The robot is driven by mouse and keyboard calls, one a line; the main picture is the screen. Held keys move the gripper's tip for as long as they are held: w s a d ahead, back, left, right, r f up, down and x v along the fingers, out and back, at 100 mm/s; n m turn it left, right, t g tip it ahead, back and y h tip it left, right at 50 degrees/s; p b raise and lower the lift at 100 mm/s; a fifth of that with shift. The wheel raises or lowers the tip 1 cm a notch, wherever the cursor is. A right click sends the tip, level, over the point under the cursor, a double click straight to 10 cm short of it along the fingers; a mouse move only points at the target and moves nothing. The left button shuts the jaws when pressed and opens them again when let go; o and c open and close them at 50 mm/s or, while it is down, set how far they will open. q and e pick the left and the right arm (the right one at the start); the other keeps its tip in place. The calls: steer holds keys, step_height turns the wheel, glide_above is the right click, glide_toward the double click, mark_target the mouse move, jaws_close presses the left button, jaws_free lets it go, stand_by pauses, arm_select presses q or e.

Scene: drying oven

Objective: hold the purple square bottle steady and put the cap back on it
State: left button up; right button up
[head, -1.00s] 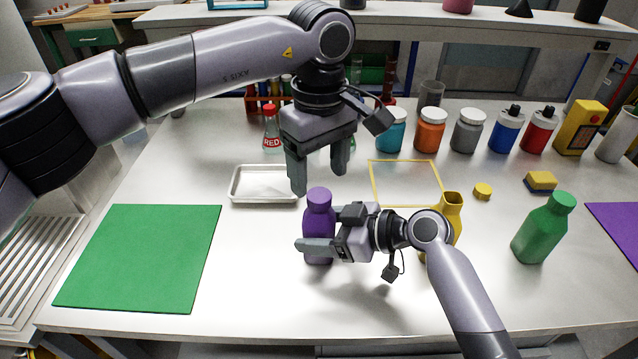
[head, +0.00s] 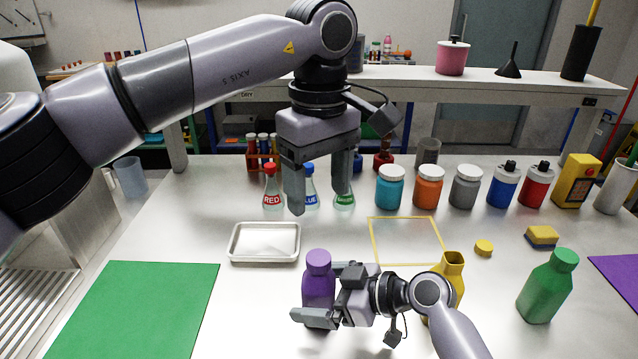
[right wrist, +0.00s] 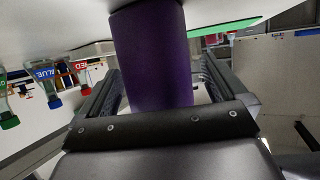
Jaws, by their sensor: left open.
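The purple square bottle (head: 318,290) stands upright at the front middle of the bench, with a purple cap (head: 318,260) on its neck. I cannot tell how tightly the cap sits. My right gripper (head: 328,295) comes in from the right and is shut on the bottle's body, one finger on each side. In the right wrist view the purple body (right wrist: 152,55) stands between the fingers; its top is out of sight. My left gripper (head: 318,205) points down, open and empty, above and beyond the bottle, with clear space between its fingertips and the cap.
An open yellow bottle (head: 452,268) stands right behind my right wrist, its yellow cap (head: 484,248) on the bench. A green bottle (head: 547,287) is at right. Jars and flasks line the back.

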steer(key=shift+v, duration=3.6)
